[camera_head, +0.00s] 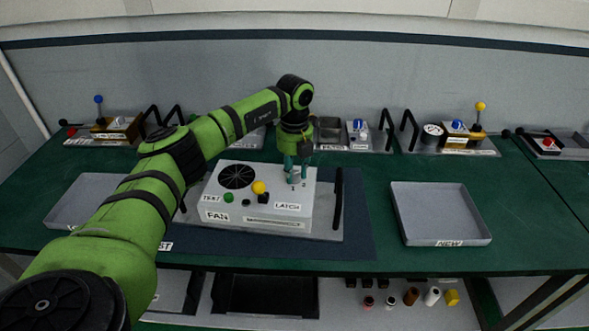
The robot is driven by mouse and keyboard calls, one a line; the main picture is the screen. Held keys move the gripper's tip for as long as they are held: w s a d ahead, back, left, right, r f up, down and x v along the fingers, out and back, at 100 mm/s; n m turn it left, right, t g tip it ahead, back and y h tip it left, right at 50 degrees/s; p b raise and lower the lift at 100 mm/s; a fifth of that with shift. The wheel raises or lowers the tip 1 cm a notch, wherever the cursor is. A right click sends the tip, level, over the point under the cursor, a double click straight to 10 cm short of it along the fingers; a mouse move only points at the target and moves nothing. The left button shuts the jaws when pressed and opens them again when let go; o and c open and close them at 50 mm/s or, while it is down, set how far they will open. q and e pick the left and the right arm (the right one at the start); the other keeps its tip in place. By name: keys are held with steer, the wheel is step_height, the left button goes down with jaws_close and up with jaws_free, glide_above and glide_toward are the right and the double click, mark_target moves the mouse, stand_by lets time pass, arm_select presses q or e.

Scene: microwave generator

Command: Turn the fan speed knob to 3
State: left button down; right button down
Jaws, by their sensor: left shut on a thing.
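The white fan box (234,207) stands on a grey base plate in the middle of the green bench, with a round black grille (237,176) on its top left. The fan speed knob (295,179) is on the box's top right, with a small 1 and 2 marked in front of it; its far side is hidden by my fingers. My left gripper (297,174) points down from above and is shut on the knob. I cannot read where the knob points. My right gripper is not in view.
A yellow ball (259,187), a green button (229,197) and a LATCH label (287,206) are on the box near the knob. Black handles (338,198) flank the box. An empty tray labelled NEW (440,214) lies to the right. Several devices line the back.

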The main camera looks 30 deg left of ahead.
mark_target(294, 174)
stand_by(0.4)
arm_select(q)
steer(key=c, duration=0.9)
jaws_free()
steer(key=shift+r, duration=0.25)
step_height(294, 174, up, 12)
steer(key=shift+f, duration=0.25)
